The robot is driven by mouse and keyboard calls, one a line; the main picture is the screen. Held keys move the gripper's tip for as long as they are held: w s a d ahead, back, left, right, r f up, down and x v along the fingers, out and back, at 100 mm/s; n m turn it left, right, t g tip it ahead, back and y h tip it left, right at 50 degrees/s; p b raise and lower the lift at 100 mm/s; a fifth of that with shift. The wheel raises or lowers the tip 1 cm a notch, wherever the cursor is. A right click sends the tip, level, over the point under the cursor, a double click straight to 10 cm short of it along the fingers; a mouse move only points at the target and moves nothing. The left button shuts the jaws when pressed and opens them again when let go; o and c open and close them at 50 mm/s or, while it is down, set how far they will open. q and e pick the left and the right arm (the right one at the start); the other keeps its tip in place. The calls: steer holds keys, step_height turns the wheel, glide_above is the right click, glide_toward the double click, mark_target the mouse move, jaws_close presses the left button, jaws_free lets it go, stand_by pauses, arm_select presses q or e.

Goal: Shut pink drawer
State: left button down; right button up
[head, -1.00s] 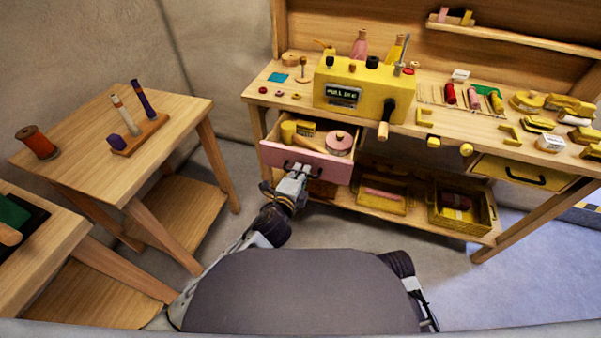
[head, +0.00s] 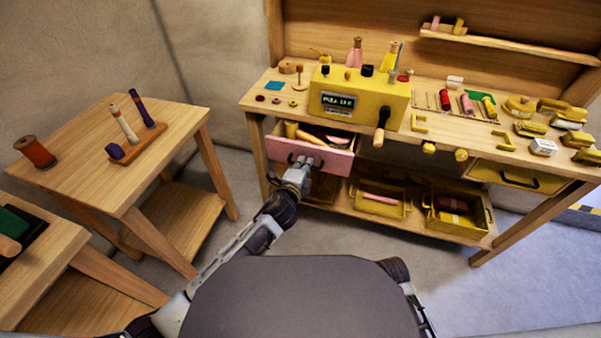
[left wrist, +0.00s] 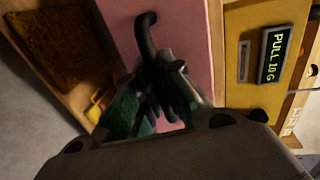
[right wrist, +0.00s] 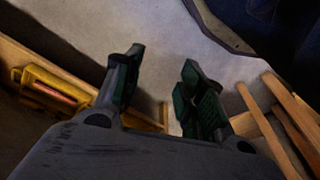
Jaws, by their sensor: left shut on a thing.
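The pink drawer (head: 322,157) sits under the left part of the workbench top and is part way open. Some of its contents show above its front. Its pink front also shows in the left wrist view (left wrist: 185,35), with a dark curved handle (left wrist: 147,35). My left gripper (head: 296,172) is at the drawer front, shut on the dark handle; its fingers (left wrist: 155,100) close around it in the left wrist view. My right gripper (right wrist: 155,90) is open and empty in the right wrist view, above the floor; its fingers do not show in the head view.
A yellow box with a display and crank (head: 355,105) stands on the bench above the drawer. A yellow drawer (head: 515,176) is at the right. Yellow bins (head: 460,215) stand on the lower shelf. A side table (head: 85,170) with a rod stand is at the left.

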mark_target(314, 140)
arm_select(q)
steer(key=x, duration=0.3)
steer(key=r+x, duration=0.1)
steer(key=x, duration=0.3)
steer(key=r+b+x, duration=0.1)
steer(key=x, duration=0.3)
steer(key=shift+w+d+r, duration=0.1)
steer(key=shift+w, duration=0.3)
steer(key=shift+x, duration=0.75)
arm_select(e)
steer(key=shift+w+a+r, duration=0.15)
steer(key=shift+r, duration=0.4)
steer(key=shift+w+a+r, duration=0.1)
steer(key=shift+r, duration=0.4)
arm_select(q)
steer(key=shift+r, duration=0.15)
steer(key=c, duration=1.5)
jaws_free()
steer(key=shift+s, duration=0.1)
steer(key=shift+v, duration=5.9)
